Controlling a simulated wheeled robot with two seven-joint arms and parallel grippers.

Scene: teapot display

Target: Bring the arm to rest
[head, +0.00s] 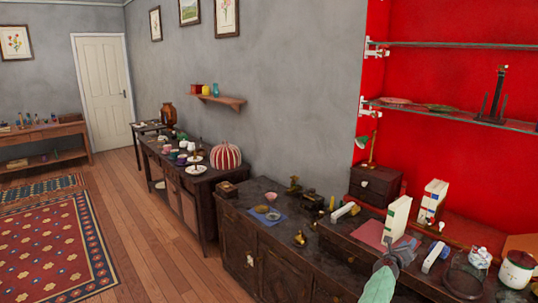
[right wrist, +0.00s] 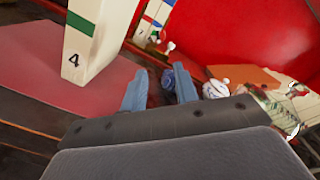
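My right gripper (head: 404,247) shows at the lower right of the head view, above the dark cabinet top and beside a white upright block with a green stripe (head: 397,220). In the right wrist view the two blue-grey fingers of this gripper (right wrist: 159,84) stand apart, with nothing seen held between them. The block, marked 4, is left of the fingers in that view and apart from them. A small dark blue item shows beyond the fingers; I cannot tell what it is. My left gripper is not in view.
The dark cabinet (head: 275,245) is crowded at right with a second white block (head: 432,202), a glass dome (head: 465,277), a white lidded pot (head: 517,268) and a small drawer chest (head: 375,185). Glass shelves (head: 455,116) hang above.

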